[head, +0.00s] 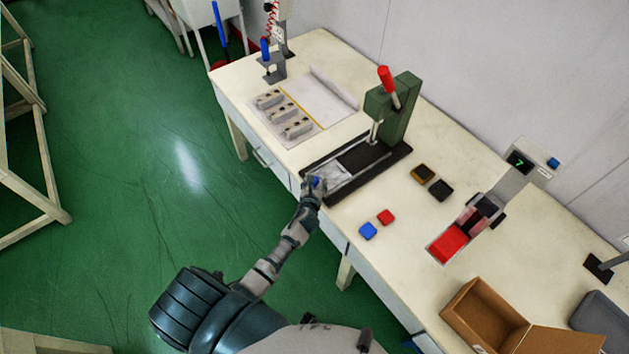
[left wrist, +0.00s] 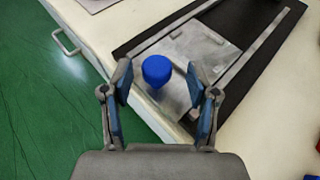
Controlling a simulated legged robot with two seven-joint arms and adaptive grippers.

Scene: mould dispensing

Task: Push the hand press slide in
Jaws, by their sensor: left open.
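The green hand press (head: 394,108) with a red-tipped lever stands on a black base plate (head: 390,158) on the table. Its grey metal slide (head: 333,176) lies at the front end of the base, out from under the press. It also shows in the left wrist view (left wrist: 196,52). A blue knob (left wrist: 156,70) stands at the slide's near end. My left gripper (left wrist: 163,98) is open, with one finger on each side of the knob and a gap visible on both sides. In the head view the left gripper (head: 316,184) is over the slide's front end. My right gripper is not in view.
Grey mould blocks (head: 283,114) and a white sheet lie left of the press. A red device (head: 450,243) and open cardboard box (head: 487,312) are farther right. A drawer handle (left wrist: 66,42) sticks out below the table edge.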

